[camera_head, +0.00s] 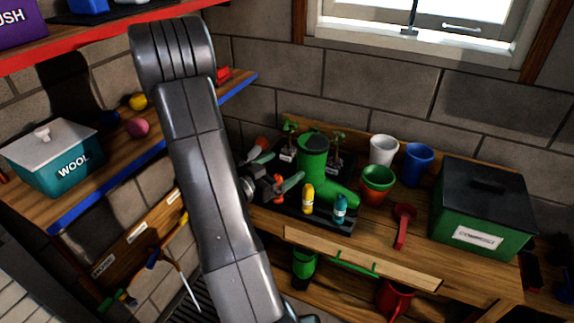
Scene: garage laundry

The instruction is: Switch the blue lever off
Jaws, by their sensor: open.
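I see no clear blue lever. A small blue part (152,258) shows on the wall below the board marked HOSE (104,265), at the left of my arm. It is too small to tell whether it is the lever or how it is set. A pale rod or hose runs down right from it. My grey arm crosses the middle of the view from top to bottom and hides part of the wall and bench.
A wooden bench (405,259) at right holds a green boot (313,158), pots, bottles, a red scoop (403,226) and a green compost box (482,208). Shelves at left hold a teal WOOL box (60,172) and balls. A window (450,25) is above.

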